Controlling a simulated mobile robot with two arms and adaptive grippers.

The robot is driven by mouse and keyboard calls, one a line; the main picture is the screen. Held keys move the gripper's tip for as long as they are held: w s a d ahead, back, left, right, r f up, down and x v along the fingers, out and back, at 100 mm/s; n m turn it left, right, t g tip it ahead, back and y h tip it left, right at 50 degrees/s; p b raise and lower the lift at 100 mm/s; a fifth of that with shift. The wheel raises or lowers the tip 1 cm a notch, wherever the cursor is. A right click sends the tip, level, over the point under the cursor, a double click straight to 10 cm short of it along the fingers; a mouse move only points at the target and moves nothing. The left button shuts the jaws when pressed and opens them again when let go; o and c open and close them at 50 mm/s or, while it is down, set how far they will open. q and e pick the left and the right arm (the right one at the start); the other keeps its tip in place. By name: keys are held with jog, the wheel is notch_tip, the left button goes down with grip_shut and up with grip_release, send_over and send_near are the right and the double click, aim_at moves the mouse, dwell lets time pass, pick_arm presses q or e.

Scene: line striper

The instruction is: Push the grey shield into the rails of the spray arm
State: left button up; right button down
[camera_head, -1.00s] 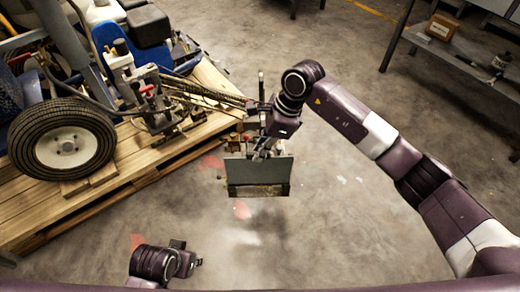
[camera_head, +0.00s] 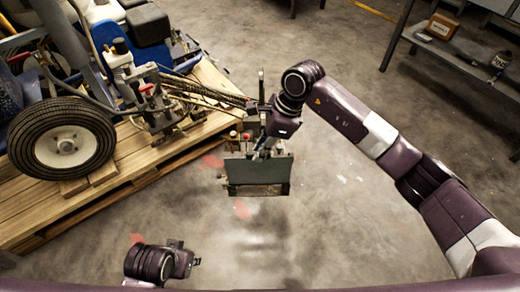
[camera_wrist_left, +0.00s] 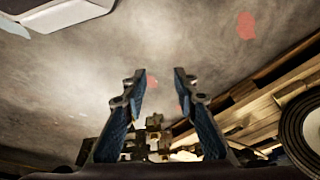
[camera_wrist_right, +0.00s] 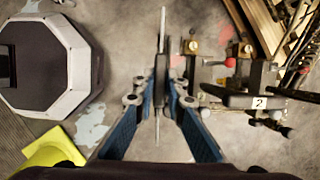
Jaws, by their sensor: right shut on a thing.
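The grey shield (camera_head: 258,170) hangs upright above the floor in the middle of the head view, its flat face towards me. My right gripper (camera_head: 264,150) is shut on it at its upper part. In the right wrist view the shield (camera_wrist_right: 161,50) shows edge-on as a thin plate between the two fingers (camera_wrist_right: 162,92). The spray arm (camera_wrist_right: 255,85), with a red knob and brass knobs, is just right of the shield there; a narrow gap seems to show. Whether the shield touches the rails is hidden. My left gripper (camera_head: 185,260) is open and empty, low over the floor.
The line striper's wheel (camera_head: 62,138) and wooden pallet (camera_head: 110,180) are at the left. Hoses (camera_head: 210,92) run to the spray arm. A metal shelf (camera_head: 460,62) with a box stands at the upper right. The floor around the shield is clear.

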pick_arm(q)
jog(key=shift+r, duration=0.2)
pick_arm(e)
jog(key=shift+f, duration=0.1)
pick_arm(q)
jog(key=shift+r, duration=0.25)
jog(key=shift+s, duration=0.1)
pick_arm(e)
jog(key=shift+f, duration=0.15)
pick_arm(q)
jog(key=shift+r, duration=0.4)
jog(key=shift+r, duration=0.2)
